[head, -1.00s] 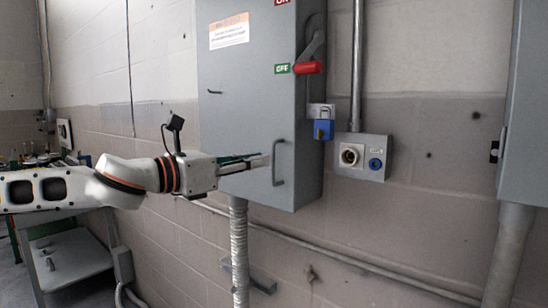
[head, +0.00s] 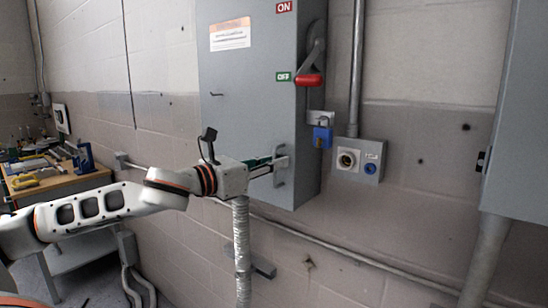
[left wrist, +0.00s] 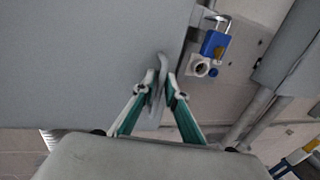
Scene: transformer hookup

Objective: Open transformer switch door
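The grey switch box (head: 235,115) hangs on the wall, and its front door looks closed. A U-shaped door handle (head: 281,178) sits low on the door's right side. My left gripper (head: 279,164) is at this handle. In the left wrist view the handle (left wrist: 159,82) lies between my left fingers (left wrist: 162,90), which look shut on it. The red-gripped switch lever (head: 310,80) on the box's right side points down by the green OFF label (head: 283,76). A blue padlock (head: 322,137) hangs below it. My right gripper is not in view.
A small grey socket box (head: 360,160) is on the wall right of the switch box. Another large grey cabinet (head: 525,120) stands at the far right. A conduit (head: 241,250) runs down below the switch box. A workbench (head: 60,180) with tools is at the left.

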